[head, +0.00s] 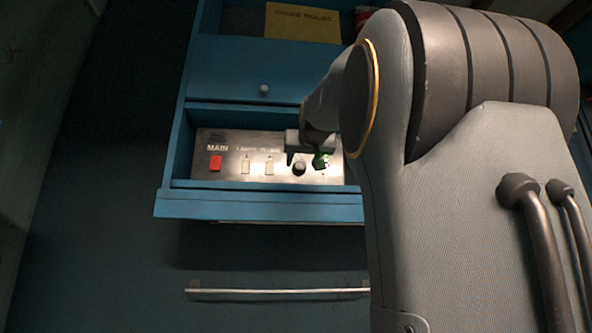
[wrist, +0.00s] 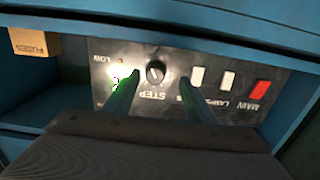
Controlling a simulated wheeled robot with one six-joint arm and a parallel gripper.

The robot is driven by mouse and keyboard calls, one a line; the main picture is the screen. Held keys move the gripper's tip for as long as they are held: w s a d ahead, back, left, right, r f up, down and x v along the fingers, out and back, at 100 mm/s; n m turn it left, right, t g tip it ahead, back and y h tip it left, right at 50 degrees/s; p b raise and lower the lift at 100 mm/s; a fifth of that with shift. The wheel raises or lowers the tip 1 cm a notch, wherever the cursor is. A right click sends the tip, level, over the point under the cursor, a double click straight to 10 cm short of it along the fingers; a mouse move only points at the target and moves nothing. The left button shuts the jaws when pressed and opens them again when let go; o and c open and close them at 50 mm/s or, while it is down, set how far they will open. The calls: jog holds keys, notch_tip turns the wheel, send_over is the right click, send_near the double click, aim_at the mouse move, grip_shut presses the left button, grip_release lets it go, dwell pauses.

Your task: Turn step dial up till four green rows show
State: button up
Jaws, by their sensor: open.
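The step dial (wrist: 155,72) is a dark round knob above the upside-down word STEP in the wrist view. In the head view it (head: 299,168) sits right of the switches on the panel (head: 225,176). My gripper (wrist: 160,78) is open, one finger each side of the dial; I cannot tell whether either touches it. In the head view my gripper (head: 306,160) hangs over the panel's right part.
A red MAIN switch (head: 215,162) and two pale switches (head: 245,167) line the panel. The panel lies in a blue recess with a raised front ledge (head: 260,206). A FUSES box (wrist: 35,43) stands at the wrist view's upper left. A metal bar (head: 275,291) runs below.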

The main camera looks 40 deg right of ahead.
aim_at(301, 166)
jog(key=w+d+p, duration=0.1)
jog(key=w+d+r+p, duration=0.1)
jog(key=w, duration=0.1)
jog(key=w+d+p, duration=0.1)
jog(key=w+d, duration=0.1)
jog(key=shift+r, duration=0.4)
jog(key=shift+w+d+f+p, duration=0.1)
jog(key=shift+w+d+p, duration=0.1)
jog(key=shift+w+p, duration=0.2)
jog(key=shift+w, duration=0.1)
jog(key=c, duration=1)
jog(key=shift+c, duration=0.3)
